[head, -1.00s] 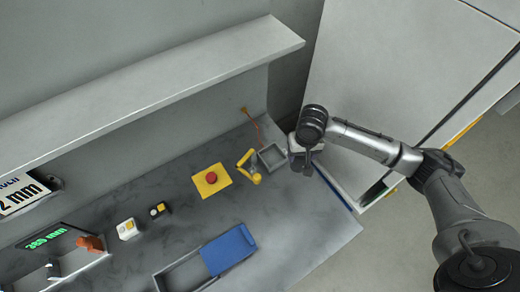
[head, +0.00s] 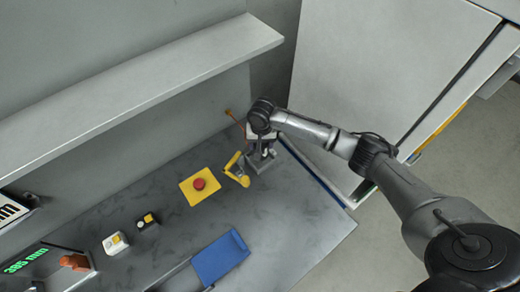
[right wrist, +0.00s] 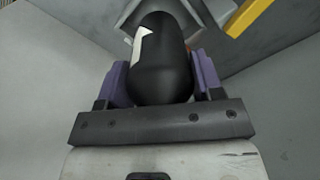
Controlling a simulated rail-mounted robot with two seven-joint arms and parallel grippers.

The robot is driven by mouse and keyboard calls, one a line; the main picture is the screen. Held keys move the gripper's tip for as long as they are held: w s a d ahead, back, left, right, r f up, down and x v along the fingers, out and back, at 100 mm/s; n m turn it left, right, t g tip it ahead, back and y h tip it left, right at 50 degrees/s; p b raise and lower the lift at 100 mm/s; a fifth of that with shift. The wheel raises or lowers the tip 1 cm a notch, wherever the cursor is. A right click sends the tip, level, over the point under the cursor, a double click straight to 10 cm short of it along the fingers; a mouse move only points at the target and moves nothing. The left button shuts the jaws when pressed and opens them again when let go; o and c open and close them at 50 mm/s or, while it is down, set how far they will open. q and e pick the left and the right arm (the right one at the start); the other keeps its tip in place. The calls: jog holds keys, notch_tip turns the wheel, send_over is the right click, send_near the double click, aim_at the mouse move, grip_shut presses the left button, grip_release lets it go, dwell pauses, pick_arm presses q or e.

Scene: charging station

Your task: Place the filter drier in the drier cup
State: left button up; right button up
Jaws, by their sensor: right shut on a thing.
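The filter drier is a black rounded cylinder (right wrist: 162,70) with a white label, seen in the right wrist view. My right gripper (right wrist: 163,82) is shut on it, with a purple-padded finger on each side. In the head view my right gripper (head: 262,150) is over the drier cup, a small grey square holder (head: 258,167) at the back right of the bench. In the right wrist view the cup's grey walls (right wrist: 210,12) show around the drier's far end. I cannot tell how deep the drier sits in it. My left gripper is not in view.
A yellow bracket (head: 236,169) stands close left of the cup. Further left are a red button on a yellow plate (head: 199,185), small switch boxes (head: 115,243) and a blue lid (head: 220,257). A large grey cabinet (head: 375,75) stands behind right. A shelf (head: 140,95) overhangs the bench.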

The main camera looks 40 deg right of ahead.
jog(key=shift+w+f, duration=0.15)
jog(key=shift+w, duration=0.05)
notch_tip(320, 180, down, 4)
jog(key=shift+r+b, duration=0.2)
jog(key=shift+b, duration=0.15)
jog(key=shift+f, duration=0.15)
jog(key=shift+f, duration=0.1)
jog(key=o, duration=1)
jog(key=shift+f, duration=0.1)
jog(key=shift+o, duration=0.2)
